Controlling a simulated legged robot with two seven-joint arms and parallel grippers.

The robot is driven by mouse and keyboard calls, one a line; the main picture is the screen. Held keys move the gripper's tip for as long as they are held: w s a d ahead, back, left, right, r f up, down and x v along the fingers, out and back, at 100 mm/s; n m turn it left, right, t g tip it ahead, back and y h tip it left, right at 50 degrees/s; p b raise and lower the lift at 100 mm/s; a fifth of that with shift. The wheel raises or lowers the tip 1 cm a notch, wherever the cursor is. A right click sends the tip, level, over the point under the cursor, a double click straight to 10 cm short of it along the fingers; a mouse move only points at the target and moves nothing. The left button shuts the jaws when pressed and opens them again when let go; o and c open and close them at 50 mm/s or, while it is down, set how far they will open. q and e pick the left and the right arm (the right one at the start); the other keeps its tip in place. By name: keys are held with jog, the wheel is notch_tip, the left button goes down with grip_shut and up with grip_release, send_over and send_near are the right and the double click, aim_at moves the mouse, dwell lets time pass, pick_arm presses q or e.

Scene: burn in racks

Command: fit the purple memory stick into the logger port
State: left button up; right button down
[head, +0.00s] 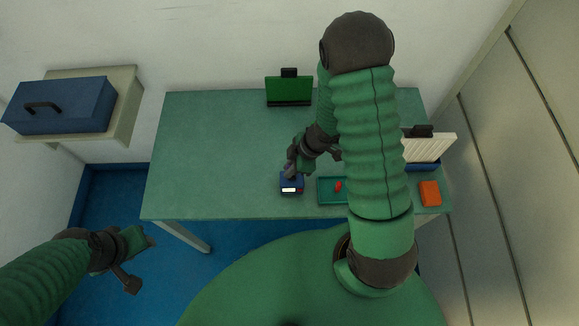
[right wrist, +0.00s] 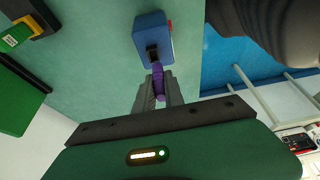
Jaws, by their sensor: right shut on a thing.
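The blue logger box (head: 291,186) stands on the green table near its front edge, with a pale label on its front. My right gripper (head: 291,168) is just behind and above it. In the right wrist view the gripper (right wrist: 159,93) is shut on the purple memory stick (right wrist: 158,78). The stick points at the dark port (right wrist: 152,52) in the near face of the logger (right wrist: 150,32). Its tip is at the port; I cannot tell whether it is inside. My left gripper (head: 138,262) is empty and open, off the table at lower left.
A green tray (head: 325,201) with a red piece (head: 338,186) lies right of the logger, partly behind my right arm. An orange block (head: 430,193), a white ribbed rack (head: 432,148) and a green panel (head: 289,91) stand on the table (head: 205,150). The table's left side is clear.

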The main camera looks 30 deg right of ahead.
jog(key=shift+d, duration=0.15)
jog(key=shift+d, duration=0.1)
jog(key=shift+d+p, duration=0.25)
jog(key=shift+p, duration=0.25)
jog(key=shift+a, duration=0.1)
jog(key=shift+f+b, duration=0.75)
jog(key=shift+f, duration=0.25)
jog(key=c, duration=1.3)
grip_release()
jog(key=shift+c, duration=0.2)
